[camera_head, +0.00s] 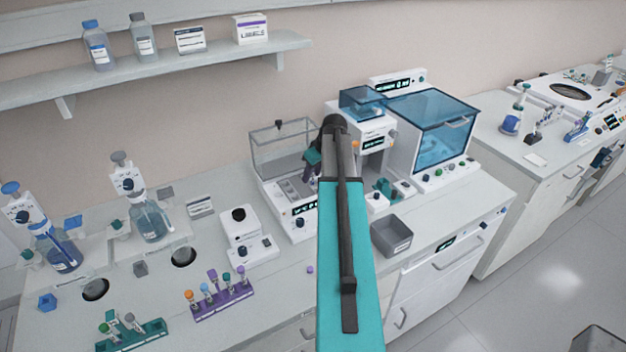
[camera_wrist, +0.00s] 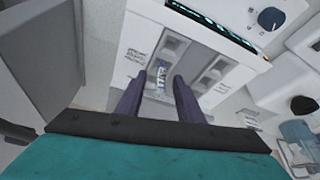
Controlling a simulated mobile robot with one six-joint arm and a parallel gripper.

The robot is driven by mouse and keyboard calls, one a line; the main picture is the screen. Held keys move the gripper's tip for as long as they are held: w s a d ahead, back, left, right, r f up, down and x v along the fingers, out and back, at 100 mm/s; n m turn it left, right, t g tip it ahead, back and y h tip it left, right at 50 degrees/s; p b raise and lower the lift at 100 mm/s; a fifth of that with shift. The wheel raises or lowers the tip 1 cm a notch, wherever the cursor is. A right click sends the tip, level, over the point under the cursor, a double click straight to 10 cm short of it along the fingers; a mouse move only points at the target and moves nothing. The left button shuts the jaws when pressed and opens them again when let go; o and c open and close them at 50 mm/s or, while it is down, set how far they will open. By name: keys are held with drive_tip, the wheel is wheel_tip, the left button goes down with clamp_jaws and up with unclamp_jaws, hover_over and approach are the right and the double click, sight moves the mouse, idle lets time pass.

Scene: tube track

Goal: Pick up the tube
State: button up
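My gripper (camera_wrist: 157,92) shows its two dark purple fingers spread apart, with nothing held between them. Just beyond the fingertips, a small clear tube (camera_wrist: 160,74) with a printed label sits in a slot of a white device (camera_wrist: 210,45). The fingers point toward it, one on either side in the picture; I cannot tell how far apart in depth they are. In the head view my gripper (camera_head: 312,168) is beside the white device with a clear cover (camera_head: 283,158); my arm hides part of it, and the tube cannot be made out there.
A purple rack (camera_head: 222,305) with several capped tubes and a green rack (camera_head: 130,338) stand at the front left. A grey bin (camera_head: 391,236) and a blue-lidded machine (camera_head: 430,135) are right of my arm. A small white device (camera_head: 243,230) stands to the left.

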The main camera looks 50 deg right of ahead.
clamp_jaws()
drive_tip(key=shift+r, duration=0.1)
idle(0.4)
drive_tip(key=shift+r+b, duration=2.15)
drive_tip(key=shift+r, duration=2.75)
